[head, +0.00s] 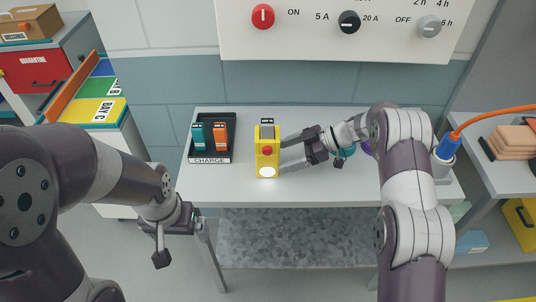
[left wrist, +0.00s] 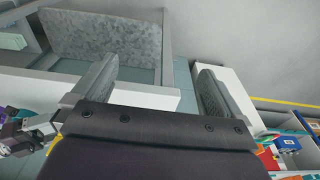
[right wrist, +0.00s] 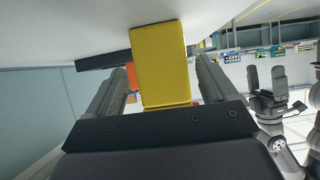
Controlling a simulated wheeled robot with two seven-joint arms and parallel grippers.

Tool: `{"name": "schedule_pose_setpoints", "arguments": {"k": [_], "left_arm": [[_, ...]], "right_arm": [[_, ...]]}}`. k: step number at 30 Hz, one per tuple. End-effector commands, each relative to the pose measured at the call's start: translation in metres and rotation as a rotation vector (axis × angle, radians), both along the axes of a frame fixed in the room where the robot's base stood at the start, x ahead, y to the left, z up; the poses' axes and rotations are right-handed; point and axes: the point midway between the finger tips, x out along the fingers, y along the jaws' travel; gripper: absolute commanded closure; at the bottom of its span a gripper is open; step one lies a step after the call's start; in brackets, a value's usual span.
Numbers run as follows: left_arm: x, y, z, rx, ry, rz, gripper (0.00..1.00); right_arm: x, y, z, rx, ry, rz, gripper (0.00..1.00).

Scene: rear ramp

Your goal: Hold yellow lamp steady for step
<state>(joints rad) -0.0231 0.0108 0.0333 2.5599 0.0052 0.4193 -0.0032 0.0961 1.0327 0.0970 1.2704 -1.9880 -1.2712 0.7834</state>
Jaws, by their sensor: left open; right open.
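The yellow lamp (head: 267,148) stands upright on the white table (head: 330,186), with a red button and a round white lens on its front. My right gripper (head: 287,152) is open at the lamp's right side, its fingers pointing left toward it. In the right wrist view the lamp (right wrist: 160,65) shows as a plain yellow face between the two open fingers (right wrist: 160,90); whether they touch it I cannot tell. My left gripper (head: 164,245) is open and empty, below and left of the table's front edge. Its open fingers (left wrist: 150,85) also show in the left wrist view.
A black charge tray (head: 212,159) with a teal and an orange unit stands left of the lamp. A purple and teal item sits partly hidden behind my right arm. A control panel (head: 335,45) hangs on the wall. Shelves with an orange cable (head: 495,115) stand right.

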Motion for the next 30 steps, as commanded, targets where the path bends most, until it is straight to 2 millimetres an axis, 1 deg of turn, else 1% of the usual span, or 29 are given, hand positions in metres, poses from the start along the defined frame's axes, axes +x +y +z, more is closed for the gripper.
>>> {"name": "schedule_pose_setpoints", "arguments": {"k": [1, 2, 3, 4, 9, 13, 20, 21, 23, 24, 26, 29, 30], "left_arm": [[0.000, 0.000, -0.013, 0.000, 0.000, 0.000, 0.00], [0.000, 0.000, -0.016, 0.000, 0.000, 0.000, 0.00], [0.000, 0.000, -0.011, 0.000, 0.001, 0.000, 0.00], [0.000, 0.000, -0.010, 0.000, 0.001, 0.000, 0.00], [0.000, 0.000, -0.011, 0.000, 0.000, 0.000, 0.00], [0.000, 0.000, -0.012, 0.000, 0.000, 0.000, 0.00], [0.000, 0.000, -0.012, 0.000, 0.000, 0.000, 0.00], [0.000, 0.000, -0.012, 0.000, 0.000, 0.000, 0.00], [0.000, 0.000, -0.012, 0.000, 0.000, 0.000, 0.00], [0.000, 0.000, -0.012, 0.000, 0.000, 0.000, 0.00], [0.000, 0.000, -0.012, 0.000, 0.000, 0.000, 0.00], [0.000, 0.000, -0.012, 0.000, 0.000, 0.000, 0.29], [0.000, 0.000, -0.012, 0.000, 0.000, 0.000, 0.42]], "right_arm": [[-0.001, 0.009, -0.012, 0.000, 0.000, 0.004, 0.15], [-0.001, 0.014, -0.014, 0.000, 0.000, 0.004, 0.15], [0.000, 0.020, -0.012, 0.000, 0.000, 0.001, 0.15], [0.000, 0.024, -0.013, 0.000, 0.000, 0.002, 0.15], [0.000, 0.041, -0.022, 0.000, -0.002, 0.000, 0.15], [0.000, 0.046, -0.025, 0.000, -0.002, 0.000, 0.15], [0.000, 0.047, -0.025, 0.000, -0.003, -0.001, 0.15], [0.000, 0.047, -0.025, 0.000, -0.003, -0.001, 0.21], [0.000, 0.047, -0.025, 0.000, -0.003, -0.001, 0.41], [0.000, 0.047, -0.025, 0.000, -0.003, -0.001, 0.45], [0.000, 0.047, -0.025, 0.000, -0.003, -0.001, 0.44], [0.000, 0.047, -0.025, 0.000, -0.003, -0.001, 0.44], [0.000, 0.047, -0.025, 0.000, -0.003, -0.001, 0.44]]}}
